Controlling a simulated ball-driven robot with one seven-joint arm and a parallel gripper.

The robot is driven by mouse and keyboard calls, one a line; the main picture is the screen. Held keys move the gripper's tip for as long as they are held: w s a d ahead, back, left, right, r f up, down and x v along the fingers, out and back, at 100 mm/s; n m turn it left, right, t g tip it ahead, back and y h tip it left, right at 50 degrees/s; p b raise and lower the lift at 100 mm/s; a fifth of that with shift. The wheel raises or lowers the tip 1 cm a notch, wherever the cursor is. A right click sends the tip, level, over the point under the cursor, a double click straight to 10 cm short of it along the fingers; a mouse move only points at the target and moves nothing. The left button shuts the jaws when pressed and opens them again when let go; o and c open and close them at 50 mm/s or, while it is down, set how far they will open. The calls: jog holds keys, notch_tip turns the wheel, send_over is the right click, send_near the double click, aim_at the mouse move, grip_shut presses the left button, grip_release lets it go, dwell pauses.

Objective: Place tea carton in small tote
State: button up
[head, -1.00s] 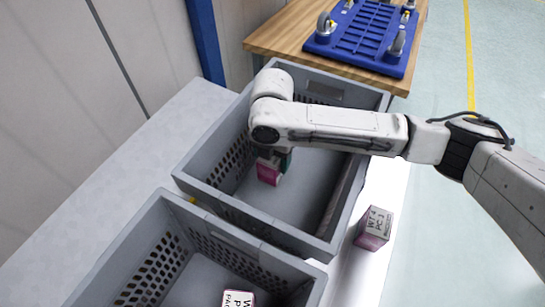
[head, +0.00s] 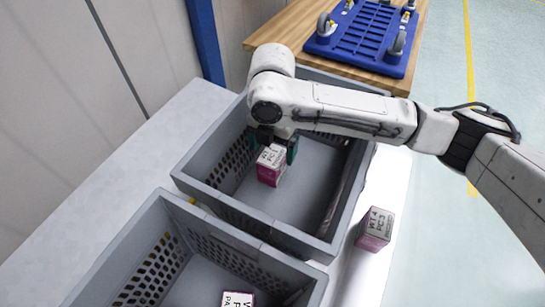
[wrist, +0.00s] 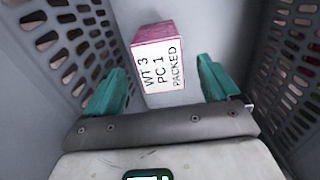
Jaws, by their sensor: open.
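A pink and white carton (head: 271,165) stands in the far grey tote (head: 220,199). In the wrist view the carton (wrist: 160,64) shows a white face marked "WT 3 PC 1 PACKED". My gripper (head: 272,150) is above it inside the tote, with its teal fingers (wrist: 160,88) open on either side of the carton and clear of it. A second pink and white carton (head: 374,229) stands on the white surface right of the totes. A third carton (head: 238,299) lies in the near grey tote (head: 255,255), cut by the frame edge. I cannot tell which is the tea carton.
A blue wheeled dolly (head: 362,32) sits on a wooden table (head: 283,34) behind the totes. The perforated tote walls (wrist: 60,38) rise close on both sides of my gripper. The grey surface (head: 110,195) left of the totes is clear.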

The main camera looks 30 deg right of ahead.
notch_tip(320, 180, up, 7)
jog(key=shift+r, duration=0.2)
dwell(0.3)
